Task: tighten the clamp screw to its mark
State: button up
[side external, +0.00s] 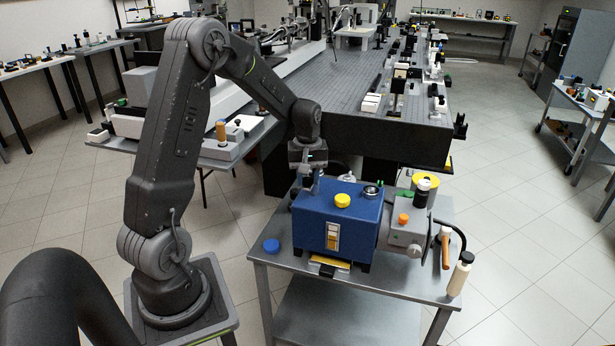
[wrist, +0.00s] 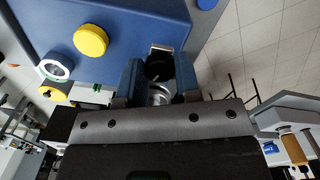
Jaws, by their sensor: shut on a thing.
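A blue box (side external: 312,222) stands on the metal cart, with a yellow cap (side external: 343,201) and a ringed port (side external: 372,192) on top. My gripper (side external: 307,184) is at the box's rear left edge, pointing down. In the wrist view its two blue-grey fingers (wrist: 160,76) close from both sides on a dark round knob (wrist: 159,66), which looks like the clamp screw. A small light line shows on the knob. A silver round part (wrist: 158,95) lies beside it, between the fingers. I cannot tell whether the line meets any mark. In the side view the knob is hidden.
A loose blue cap (side external: 271,246) lies on the cart top (side external: 390,287), left of the box. A grey unit (side external: 405,228) with knobs adjoins the box on the right. A large optical table (side external: 335,90) stands behind.

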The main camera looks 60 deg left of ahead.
jog(key=c, duration=0.3)
jog(key=shift+m, duration=0.3)
jog(key=m, duration=1.1)
jog(key=shift+m, duration=0.3)
dwell(0.4)
jog(key=o, duration=0.9)
jog(key=shift+r, duration=0.1)
